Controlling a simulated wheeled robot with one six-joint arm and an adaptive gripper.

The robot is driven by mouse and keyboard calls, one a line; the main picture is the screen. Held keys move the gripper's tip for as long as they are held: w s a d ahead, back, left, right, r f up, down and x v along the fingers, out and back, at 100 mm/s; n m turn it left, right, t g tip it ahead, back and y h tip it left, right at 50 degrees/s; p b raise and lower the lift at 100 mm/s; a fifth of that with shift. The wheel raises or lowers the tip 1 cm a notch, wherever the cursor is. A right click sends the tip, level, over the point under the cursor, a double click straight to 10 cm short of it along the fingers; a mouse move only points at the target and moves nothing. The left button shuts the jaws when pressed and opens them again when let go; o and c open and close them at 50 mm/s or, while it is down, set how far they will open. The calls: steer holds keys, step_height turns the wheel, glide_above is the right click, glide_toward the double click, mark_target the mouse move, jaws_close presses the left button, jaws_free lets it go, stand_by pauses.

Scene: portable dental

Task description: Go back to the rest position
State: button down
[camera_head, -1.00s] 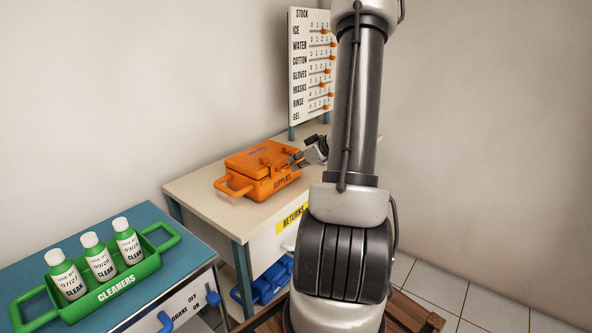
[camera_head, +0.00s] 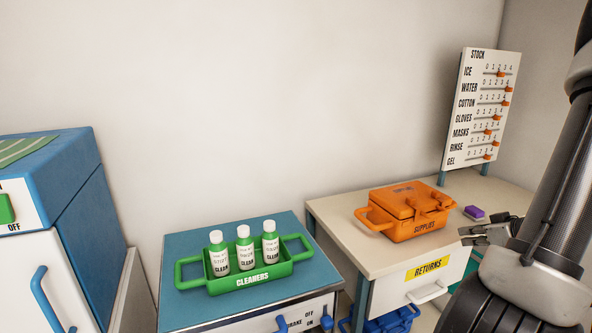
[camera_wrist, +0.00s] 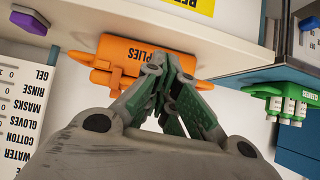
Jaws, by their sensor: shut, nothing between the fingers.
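My gripper (camera_head: 466,236) is shut and empty at the front right of the cream table, in front of and to the right of the orange supplies box (camera_head: 405,211). In the wrist view my gripper (camera_wrist: 163,68) is shut, with the orange supplies box (camera_wrist: 118,58) behind its fingertips, upside down in that picture. The supplies box stands closed on the cream table (camera_head: 328,216). My arm fills the right edge of the head view, and part of it is cut off there.
A purple block (camera_head: 474,212) lies beside the supplies box. A stock board (camera_head: 462,120) stands at the table's back. A green cleaners tray (camera_head: 262,279) with three bottles sits on the blue-topped cart (camera_head: 194,250). A returns drawer (camera_head: 398,294) is under the table. A blue-and-white cabinet (camera_head: 75,190) stands at left.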

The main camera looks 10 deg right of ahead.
steer(key=s+a+r+m+g+y, duration=0.1)
steer(key=s+a+r+m+g, duration=0.2)
steer(key=s+a+m+g, duration=0.25)
steer(key=s+a+r+m+g+y, duration=0.25)
steer(key=s+a+m, duration=0.25)
steer(key=s+a, duration=0.25)
steer(key=a+r+n+t+h, duration=0.1)
steer(key=a+r+n+h, duration=0.1)
steer(key=a+r+n, duration=0.2)
steer(key=s+a+r+n+t+h, duration=0.1)
steer(key=a+r+n+h, duration=0.2)
steer(key=a+r, duration=0.3)
step_height(320, 180, up, 5)
steer(key=shift+s+r+n+h, duration=0.2)
steer(key=shift+n+h, duration=0.15)
steer(key=shift+n, duration=0.4)
